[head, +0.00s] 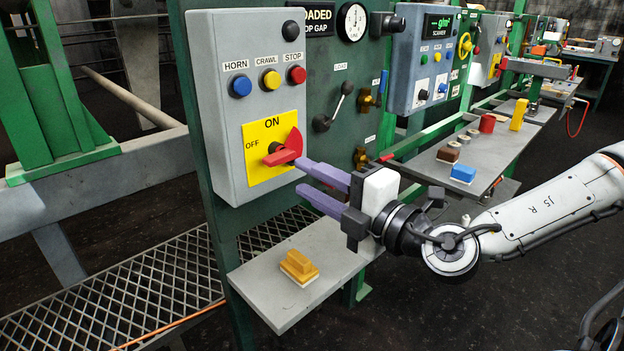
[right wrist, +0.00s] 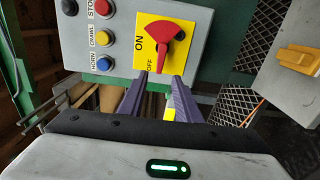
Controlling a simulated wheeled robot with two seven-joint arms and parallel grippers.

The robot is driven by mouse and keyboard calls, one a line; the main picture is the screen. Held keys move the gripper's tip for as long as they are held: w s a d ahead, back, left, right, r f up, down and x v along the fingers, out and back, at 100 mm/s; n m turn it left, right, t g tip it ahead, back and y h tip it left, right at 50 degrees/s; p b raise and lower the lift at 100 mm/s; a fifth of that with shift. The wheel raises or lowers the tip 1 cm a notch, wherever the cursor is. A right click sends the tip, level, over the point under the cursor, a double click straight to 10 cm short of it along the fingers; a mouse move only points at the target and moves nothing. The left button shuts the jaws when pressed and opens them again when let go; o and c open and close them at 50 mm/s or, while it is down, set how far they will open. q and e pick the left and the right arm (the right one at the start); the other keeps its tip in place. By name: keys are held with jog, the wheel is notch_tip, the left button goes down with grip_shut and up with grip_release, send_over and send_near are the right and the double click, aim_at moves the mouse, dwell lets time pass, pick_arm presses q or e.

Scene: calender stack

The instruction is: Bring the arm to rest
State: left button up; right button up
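My right gripper (head: 300,176) reaches in from the right with its two purple fingers apart and nothing between them. Its tips are close in front of the red rotary switch (head: 285,150) on the grey control box (head: 220,115). In the right wrist view the fingers (right wrist: 161,77) are also spread, and the red switch (right wrist: 165,38) lies beyond their tips, apparently clear of them. The switch sits on a yellow plate (head: 258,170) marked ON and OFF. I cannot tell for certain which mark its lever points to. My left gripper is not in view.
A yellow block (head: 299,267) lies on a grey shelf (head: 285,310) below the gripper. Blue, yellow and red buttons (head: 270,79) sit above the switch. A lever (head: 335,107) stands right of the box. A side shelf (head: 480,150) holds several small objects behind my forearm.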

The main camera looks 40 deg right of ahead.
dwell(0.5)
jog(key=s+a+f+m+g+h, duration=0.1)
jog(key=a+f+m+g, duration=0.2)
jog(key=f, duration=0.9)
jog(key=s+f+m+g, duration=0.15)
jog(key=f+m, duration=0.25)
jog(key=f, duration=0.8)
jog(key=s+a+f+m+g+y, duration=0.1)
jog(key=s+a+f+m, duration=0.4)
jog(key=f, duration=0.5)
jog(key=s+a+f+m+g+y, duration=0.1)
jog(key=s+a+f+m+g, duration=0.3)
jog(key=s+a+f, duration=0.5)
jog(key=shift+s+f+m, duration=0.35)
jog(key=shift+f+m, duration=0.05)
jog(key=shift+f, duration=0.35)
